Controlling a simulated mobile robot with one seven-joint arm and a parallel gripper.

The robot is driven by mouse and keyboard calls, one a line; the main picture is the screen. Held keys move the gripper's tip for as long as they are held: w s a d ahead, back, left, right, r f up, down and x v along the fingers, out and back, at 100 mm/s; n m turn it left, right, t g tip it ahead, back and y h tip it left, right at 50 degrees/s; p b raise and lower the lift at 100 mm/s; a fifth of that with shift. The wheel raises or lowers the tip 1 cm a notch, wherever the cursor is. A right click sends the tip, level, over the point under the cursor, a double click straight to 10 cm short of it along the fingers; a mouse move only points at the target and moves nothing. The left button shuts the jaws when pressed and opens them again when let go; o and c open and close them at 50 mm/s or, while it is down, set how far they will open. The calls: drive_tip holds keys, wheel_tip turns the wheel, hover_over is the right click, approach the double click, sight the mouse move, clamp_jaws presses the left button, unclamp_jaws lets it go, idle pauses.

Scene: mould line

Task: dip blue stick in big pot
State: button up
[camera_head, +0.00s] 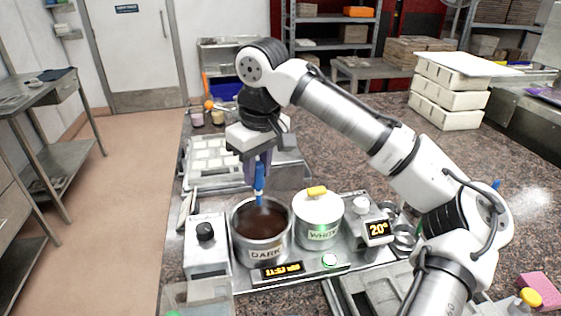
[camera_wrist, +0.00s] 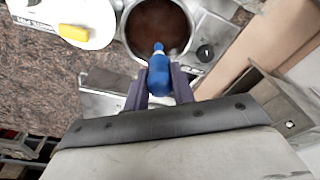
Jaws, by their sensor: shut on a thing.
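My gripper (camera_head: 256,170) points down and is shut on a blue stick (camera_head: 259,187). In the wrist view the stick (camera_wrist: 158,70) sits between the two fingers of my gripper (camera_wrist: 160,82). The big pot (camera_head: 245,250) is an open metal pot labelled "DARK" with brown liquid in it. The stick hangs upright over this pot, and its lower end is at or just above the liquid; I cannot tell if it touches. The pot (camera_wrist: 127,40) also shows in the wrist view, beyond the stick's end.
A white-lidded pot (camera_head: 318,232) labelled "WHITE" stands close at the right. A control box with a black knob (camera_head: 205,258) stands at the left. A thermometer display (camera_head: 377,230) is further right. White moulds (camera_head: 213,156) lie behind. White boxes (camera_head: 447,103) are stacked at the back right.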

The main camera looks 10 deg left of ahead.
sight(259, 204)
drive_tip(key=shift+f, duration=0.15)
drive_tip(key=shift+f, duration=0.1)
wheel_tip(259, 204, down, 3)
drive_tip(key=b, duration=0.4)
drive_tip(key=shift+f, duration=0.15)
drive_tip(key=shift+f+b, duration=1.1)
drive_tip(key=shift+f, duration=1.85)
drive_tip(key=shift+r, duration=0.1)
drive_tip(key=shift+r+p, duration=3.65)
drive_tip(key=shift+r, duration=0.05)
